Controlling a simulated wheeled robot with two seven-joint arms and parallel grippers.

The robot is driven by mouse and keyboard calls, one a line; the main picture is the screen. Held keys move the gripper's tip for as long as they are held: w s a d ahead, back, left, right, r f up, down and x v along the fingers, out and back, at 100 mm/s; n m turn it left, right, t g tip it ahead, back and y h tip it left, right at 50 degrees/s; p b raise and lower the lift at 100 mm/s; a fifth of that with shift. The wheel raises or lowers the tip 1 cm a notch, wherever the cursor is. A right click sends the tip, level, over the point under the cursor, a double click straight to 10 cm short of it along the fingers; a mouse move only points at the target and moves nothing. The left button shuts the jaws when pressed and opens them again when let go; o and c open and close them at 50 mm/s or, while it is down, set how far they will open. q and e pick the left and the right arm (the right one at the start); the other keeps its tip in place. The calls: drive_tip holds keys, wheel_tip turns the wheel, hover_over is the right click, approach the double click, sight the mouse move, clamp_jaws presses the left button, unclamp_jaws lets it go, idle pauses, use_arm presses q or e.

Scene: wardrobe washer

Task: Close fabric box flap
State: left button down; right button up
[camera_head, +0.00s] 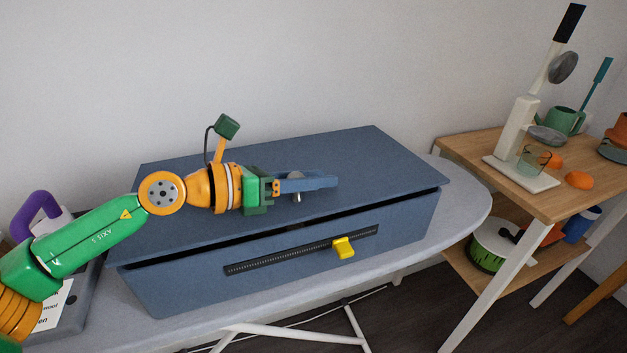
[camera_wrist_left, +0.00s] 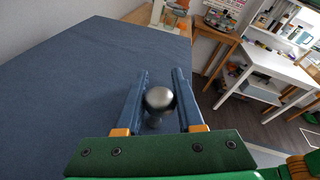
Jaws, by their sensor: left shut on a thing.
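A blue fabric box (camera_head: 300,265) lies on an ironing board. Its wide blue lid flap (camera_head: 370,165) covers the top, and a dark gap shows between the flap's front edge and the box front. The flap also fills the left of the left wrist view (camera_wrist_left: 80,90). A round silver knob (camera_head: 296,197) stands on the flap near its front edge. My left gripper (camera_head: 335,183) lies low over the flap, pointing right. Its blue fingers are shut on the knob, which shows between them in the left wrist view (camera_wrist_left: 160,98). My right gripper is not in view.
The grey ironing board (camera_head: 470,210) extends past the box on the right. A purple-handled iron (camera_head: 40,215) stands at the left. A wooden shelf table (camera_head: 500,155) with a white stand, a glass and orange items is at the right.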

sight(277, 205)
use_arm(q)
drive_tip(key=shift+s+f+b, duration=0.15)
drive_tip(key=shift+f+b, duration=0.15)
drive_tip(key=shift+f, duration=0.4)
drive_tip(key=shift+r, duration=0.1)
drive_tip(key=c, duration=0.5)
unclamp_jaws()
drive_tip(key=shift+d, duration=0.15)
drive_tip(key=shift+c, duration=0.2)
drive_tip(key=b+v, duration=0.2)
drive_tip(key=v, duration=0.4)
drive_tip(key=shift+a, duration=0.3)
drive_tip(key=shift+s+a+r, duration=0.1)
drive_tip(key=shift+a, duration=0.15)
drive_tip(key=shift+r, duration=0.1)
